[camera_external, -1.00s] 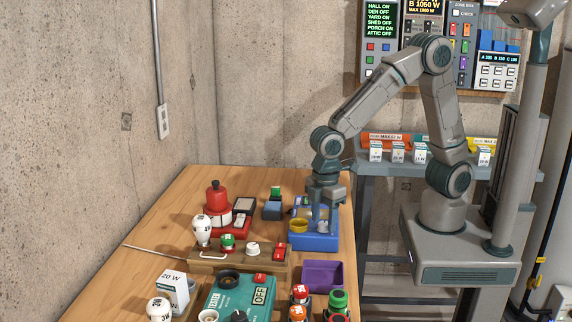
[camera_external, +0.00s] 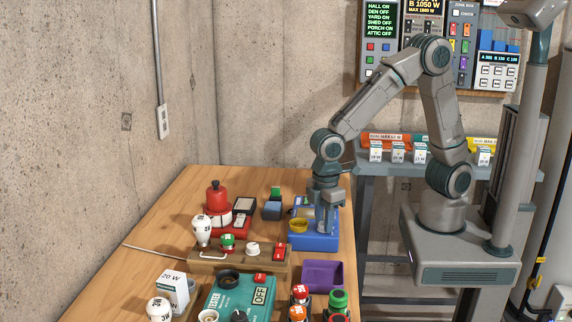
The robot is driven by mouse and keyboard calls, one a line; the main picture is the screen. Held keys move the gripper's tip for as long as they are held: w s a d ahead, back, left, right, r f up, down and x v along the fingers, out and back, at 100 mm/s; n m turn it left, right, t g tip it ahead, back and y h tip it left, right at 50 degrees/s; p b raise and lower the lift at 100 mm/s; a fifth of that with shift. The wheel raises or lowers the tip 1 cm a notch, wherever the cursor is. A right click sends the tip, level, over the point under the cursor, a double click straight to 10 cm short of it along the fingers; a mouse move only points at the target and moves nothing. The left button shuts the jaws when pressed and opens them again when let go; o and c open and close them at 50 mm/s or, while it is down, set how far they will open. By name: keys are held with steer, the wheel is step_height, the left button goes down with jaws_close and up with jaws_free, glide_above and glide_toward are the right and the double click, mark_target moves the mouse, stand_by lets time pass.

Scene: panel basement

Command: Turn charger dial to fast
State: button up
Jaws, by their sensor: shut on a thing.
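The blue charger (camera_external: 314,242) sits on the wooden table near its right edge, with a yellow round part (camera_external: 299,226) on its left side. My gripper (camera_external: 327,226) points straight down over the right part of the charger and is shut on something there. The fingers hide what they hold, probably the charger's dial; its pointer and markings cannot be read from here.
A wooden strip (camera_external: 207,259) with bulbs and a red switch lies to the left. A purple open box (camera_external: 322,275) and a teal tester (camera_external: 241,292) reading OFF stand nearer. A dark block (camera_external: 272,210) stands behind left. Bare table (camera_external: 160,235) lies at the left.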

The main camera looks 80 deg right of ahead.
steer(key=m, duration=1)
steer(key=shift+m+b, duration=0.3)
steer(key=shift+b, duration=0.1)
steer(key=m, duration=0.5)
steer(key=shift+r, duration=0.1)
steer(key=m, duration=0.5)
steer(key=shift+p, duration=0.3)
steer(key=shift+m, duration=0.3)
steer(key=o, duration=1)
steer(key=shift+c, duration=0.2)
step_height(320, 180, up, 14)
